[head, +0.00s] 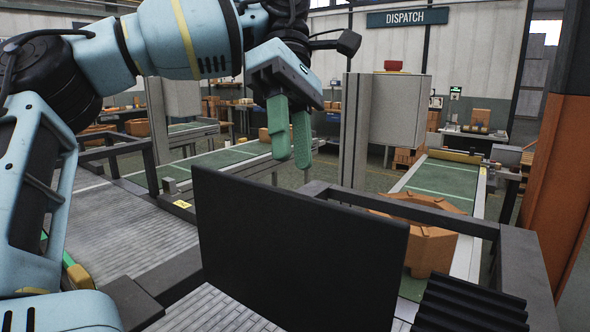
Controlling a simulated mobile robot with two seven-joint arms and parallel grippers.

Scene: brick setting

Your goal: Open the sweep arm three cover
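No label for sweep arm three can be read, so I cannot tell for sure which part is its cover. A large flat black panel (295,250) stands tilted across the grey ribbed conveyor in front of me. A light grey box (400,110) with a red top is fixed beside a grey post behind it. My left gripper (291,162) points down above the panel's upper edge in the picture. Its two green fingers are slightly apart, with nothing seen between them. Whether it touches anything is not clear. My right gripper is out of view.
A dark frame rail (400,207) runs behind the panel. An orange block (428,248) sits on the green belt at right. A black ribbed part (470,305) is at lower right. An orange and black column (553,180) stands at the right edge.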

